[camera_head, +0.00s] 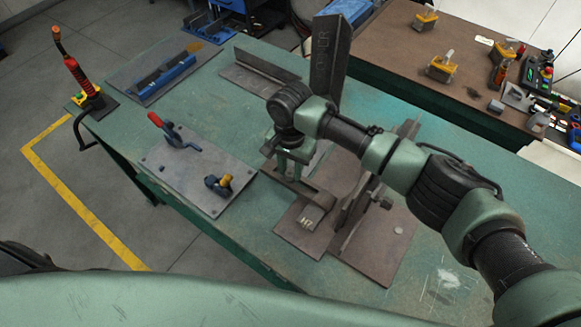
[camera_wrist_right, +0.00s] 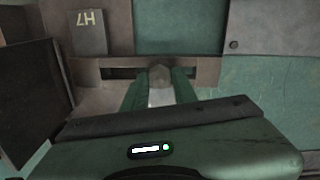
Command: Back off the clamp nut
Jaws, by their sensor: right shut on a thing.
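My right gripper (camera_head: 292,168) reaches down over the middle of the green table, at the far end of a slotted clamp bar (camera_head: 292,187). In the right wrist view its two green fingers (camera_wrist_right: 160,84) are shut on the clamp nut (camera_wrist_right: 160,75), a brownish piece at the slot of the clamp bar (camera_wrist_right: 97,72). The nut is hidden behind the fingers in the head view. A block marked H7 (camera_head: 310,219) stands by the bar's near end and also shows in the right wrist view (camera_wrist_right: 88,33). My left gripper is not in view.
Left of the gripper lies a fixture plate (camera_head: 212,178) with a red-handled toggle clamp (camera_head: 177,132). Upright steel plates (camera_head: 356,212) stand close on the right, and a tall dark plate (camera_head: 328,62) behind. Bare table (camera_head: 275,228) shows in front.

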